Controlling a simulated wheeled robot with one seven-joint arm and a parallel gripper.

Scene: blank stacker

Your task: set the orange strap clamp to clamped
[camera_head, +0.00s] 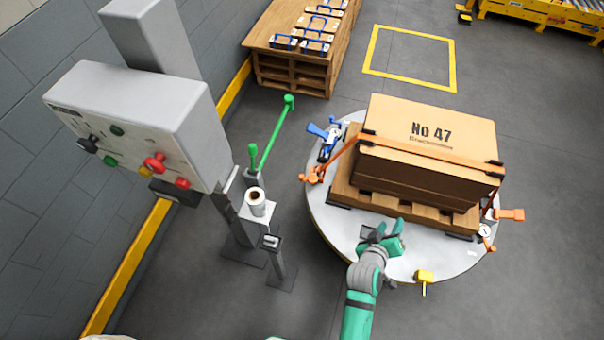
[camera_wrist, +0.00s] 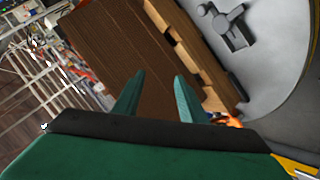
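An orange strap (camera_head: 430,153) runs over a brown carton (camera_head: 428,120) marked No 47, on a wooden pallet (camera_head: 400,205). An orange fitting (camera_head: 312,175) sits at the strap's left end. An orange handle (camera_head: 510,214) sticks out to the right at its right end, beside a small round white part. I cannot tell whether the clamp is clamped. My gripper (camera_head: 386,236) is open and empty over the turntable's front, apart from both orange fittings. In the wrist view my two fingers (camera_wrist: 157,98) are spread, and an orange part (camera_wrist: 226,121) shows partly behind my gripper.
The round grey turntable (camera_head: 335,222) also carries a blue clamp (camera_head: 324,138) and a yellow handle (camera_head: 425,276). A grey control box (camera_head: 140,120), a green rail (camera_head: 273,132) and a post with a roll (camera_head: 257,200) stand left. Floor right of the turntable is clear.

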